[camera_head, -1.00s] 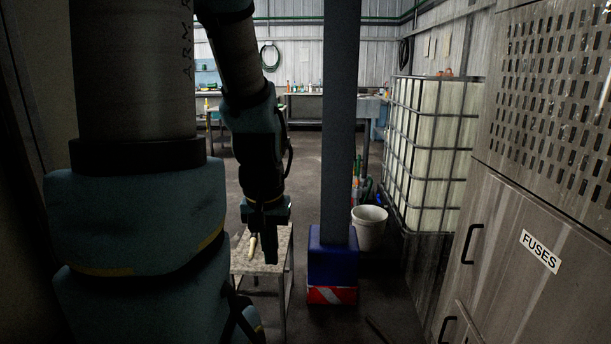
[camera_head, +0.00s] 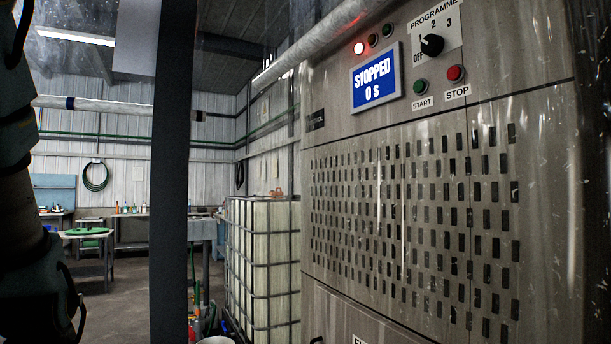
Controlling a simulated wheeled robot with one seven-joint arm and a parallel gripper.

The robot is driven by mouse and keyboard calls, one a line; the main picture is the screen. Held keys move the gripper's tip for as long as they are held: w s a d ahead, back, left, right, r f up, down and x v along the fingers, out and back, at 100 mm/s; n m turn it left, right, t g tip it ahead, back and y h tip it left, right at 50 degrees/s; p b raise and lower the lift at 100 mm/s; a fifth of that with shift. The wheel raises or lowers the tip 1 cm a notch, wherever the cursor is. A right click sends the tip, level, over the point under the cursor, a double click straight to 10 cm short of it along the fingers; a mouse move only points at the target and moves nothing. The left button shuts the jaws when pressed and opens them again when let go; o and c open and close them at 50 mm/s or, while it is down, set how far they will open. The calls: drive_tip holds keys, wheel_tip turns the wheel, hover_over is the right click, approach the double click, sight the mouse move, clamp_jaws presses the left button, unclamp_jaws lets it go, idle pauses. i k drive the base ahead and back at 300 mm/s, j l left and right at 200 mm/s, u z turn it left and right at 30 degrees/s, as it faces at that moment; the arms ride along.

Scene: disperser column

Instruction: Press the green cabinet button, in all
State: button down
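The green button (camera_head: 420,86), labelled START, sits on the upper front of the grey metal cabinet (camera_head: 345,240). A red button (camera_head: 455,73), labelled STOP, is to its right. A blue display (camera_head: 375,79) to its left reads "STOPPED 0 S". Above are a lit red lamp (camera_head: 358,48), two dark lamps, and a black programme knob (camera_head: 432,45) with marks OFF, 1, 2 and 3. My arm shows only at the far left edge, well away from the cabinet. My gripper is outside the picture.
A dark upright post (camera_head: 170,180) stands between my arm and the cabinet. A caged white tank (camera_head: 262,265) is beside the cabinet's far side. A pipe (camera_head: 325,40) runs along the cabinet's upper left. Workbenches (camera_head: 130,230) stand at the back, with open floor before them.

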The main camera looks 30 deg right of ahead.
sight(419, 85)
drive_tip(key=i+j, duration=0.1)
drive_tip(key=i, duration=0.6)
drive_tip(key=i+j, duration=0.1)
drive_tip(key=i, duration=0.65)
drive_tip(key=z, duration=2.15)
